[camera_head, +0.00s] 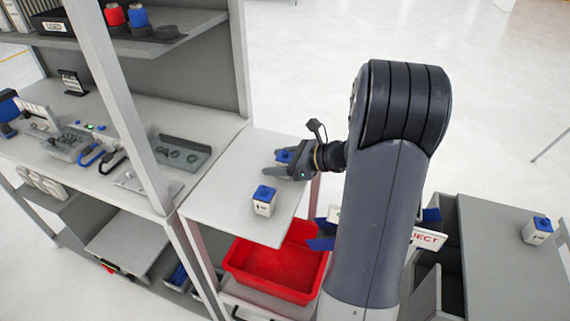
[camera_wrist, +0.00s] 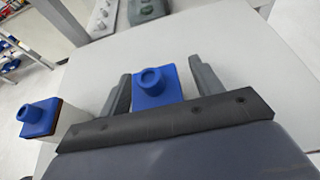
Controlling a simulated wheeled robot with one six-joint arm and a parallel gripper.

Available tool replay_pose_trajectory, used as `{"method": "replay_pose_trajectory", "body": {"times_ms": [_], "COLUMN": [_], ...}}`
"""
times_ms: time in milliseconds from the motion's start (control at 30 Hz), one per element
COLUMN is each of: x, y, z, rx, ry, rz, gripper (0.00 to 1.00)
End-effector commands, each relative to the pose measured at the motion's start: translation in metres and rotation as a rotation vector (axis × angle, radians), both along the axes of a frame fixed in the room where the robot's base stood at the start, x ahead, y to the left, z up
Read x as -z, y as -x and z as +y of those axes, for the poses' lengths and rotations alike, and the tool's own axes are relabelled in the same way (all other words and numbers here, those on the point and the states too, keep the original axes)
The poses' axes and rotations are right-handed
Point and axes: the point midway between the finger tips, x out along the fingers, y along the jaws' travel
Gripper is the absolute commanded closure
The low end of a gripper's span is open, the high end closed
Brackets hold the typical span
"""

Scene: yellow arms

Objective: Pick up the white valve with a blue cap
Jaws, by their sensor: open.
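A valve with a blue cap (camera_head: 284,155) sits on the light grey side shelf, mostly hidden by my gripper (camera_head: 281,164) in the head view. In the wrist view its blue cap (camera_wrist: 155,88) shows between my two open fingers, close to the left one; its body is hidden. I cannot tell whether a finger touches it. A second white valve with a blue cap (camera_head: 264,201) stands upright on the same shelf, nearer the front; it also shows left of my gripper in the wrist view (camera_wrist: 40,117). A third (camera_head: 537,230) stands on the grey surface at the far right.
The side shelf (camera_head: 231,175) is otherwise clear. A red bin (camera_head: 277,269) stands below it. A grey upright post (camera_head: 124,100) and a bench (camera_head: 130,108) with tools and trays are at left. A reject sign (camera_head: 428,238) is right of my arm.

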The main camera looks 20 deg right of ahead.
Motion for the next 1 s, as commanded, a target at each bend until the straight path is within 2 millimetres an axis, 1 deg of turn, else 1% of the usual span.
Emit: {"method": "replay_pose_trajectory", "body": {"times_ms": [33,67,600,633,867,967,1000], "x": [0.000,0.000,0.000,0.000,-0.002,-0.011,-0.018], "y": [0.000,0.000,0.000,0.000,0.000,0.000,0.000], "z": [0.000,0.000,0.000,0.000,0.000,-0.001,-0.001], "rx": [0.000,0.000,0.000,0.000,0.000,-0.001,0.000], "ry": [0.000,0.000,0.000,0.000,0.001,0.002,0.002], "rz": [0.000,0.000,0.000,0.000,-0.001,-0.004,-0.004], "gripper": [0.40,0.42,0.86,0.88,0.88,0.88,0.88]}}
